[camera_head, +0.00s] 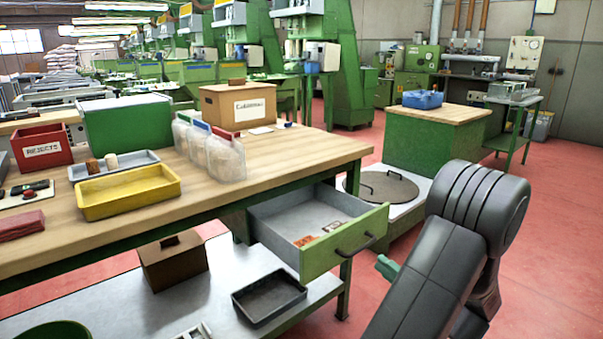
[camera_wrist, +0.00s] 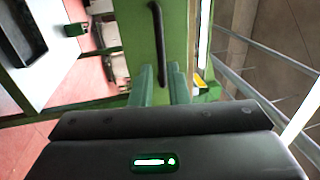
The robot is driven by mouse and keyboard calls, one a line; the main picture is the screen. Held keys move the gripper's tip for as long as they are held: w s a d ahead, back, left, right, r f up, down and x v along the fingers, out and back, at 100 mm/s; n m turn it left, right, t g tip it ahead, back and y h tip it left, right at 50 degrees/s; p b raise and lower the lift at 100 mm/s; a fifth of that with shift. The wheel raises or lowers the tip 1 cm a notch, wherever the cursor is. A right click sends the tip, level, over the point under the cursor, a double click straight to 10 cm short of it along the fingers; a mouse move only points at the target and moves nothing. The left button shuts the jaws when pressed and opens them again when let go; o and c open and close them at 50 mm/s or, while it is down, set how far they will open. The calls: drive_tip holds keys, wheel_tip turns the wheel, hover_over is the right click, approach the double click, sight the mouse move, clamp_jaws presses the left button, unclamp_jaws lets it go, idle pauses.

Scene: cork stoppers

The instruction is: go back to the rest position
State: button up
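My gripper (camera_wrist: 162,84) shows two green fingers with a gap between them, open. In the wrist view the black handle (camera_wrist: 157,35) of the green drawer front (camera_wrist: 131,35) runs down to the gap, and its lower end appears between the fingers; I cannot tell the depth. In the head view the drawer (camera_head: 330,262) is pulled out of the workbench, with its handle (camera_head: 357,244) on the front. A green finger of my gripper (camera_head: 387,267) shows just right of and below that handle, apart from it in the picture. The rest of the gripper is hidden behind my arm.
The workbench (camera_head: 290,155) bears a yellow tray (camera_head: 128,191), a red bin and clear bags. Orange and pale tags lie in the open drawer. A lower shelf (camera_head: 215,295) holds a black tray (camera_head: 268,298) and brown box. Red floor (camera_head: 545,250) is free at the right.

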drive_tip(key=b+x, duration=0.1)
drive_tip(key=x, duration=0.7)
drive_tip(key=shift+w+a, duration=0.15)
drive_tip(key=shift+w, duration=0.05)
